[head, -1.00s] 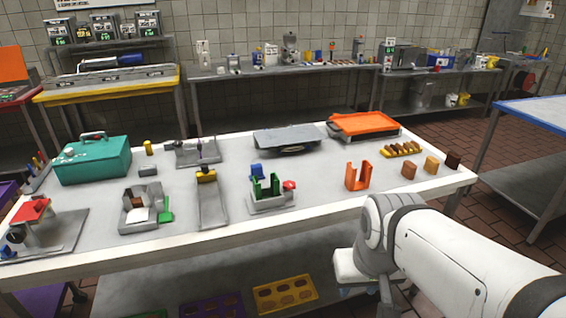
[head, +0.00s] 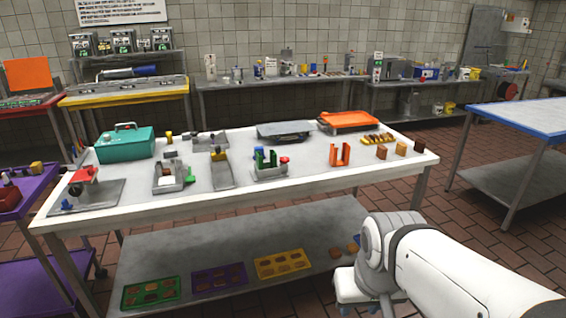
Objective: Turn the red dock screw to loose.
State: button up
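The red dock screw (head: 284,160) is a small red knob at the right side of a grey dock (head: 270,173) on the white table. The dock holds green upright walls (head: 260,158), and a blue piece (head: 259,151) shows behind them. The screw is too small to tell whether it is tight or loose. My white arm enters at the lower right, in front of the table and well apart from the dock.
The white table (head: 120,212) also carries a teal box (head: 126,144), grey fixtures, an orange holder (head: 340,154) and an orange tray (head: 349,119). Its lower shelf holds several coloured trays. Brick floor is open between tables.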

aim_at(284, 160)
jog(key=u, duration=0.6)
jog(key=i, duration=1.5)
jog(key=z, duration=0.75)
jog(key=i, duration=0.55)
jog(key=z, duration=0.5)
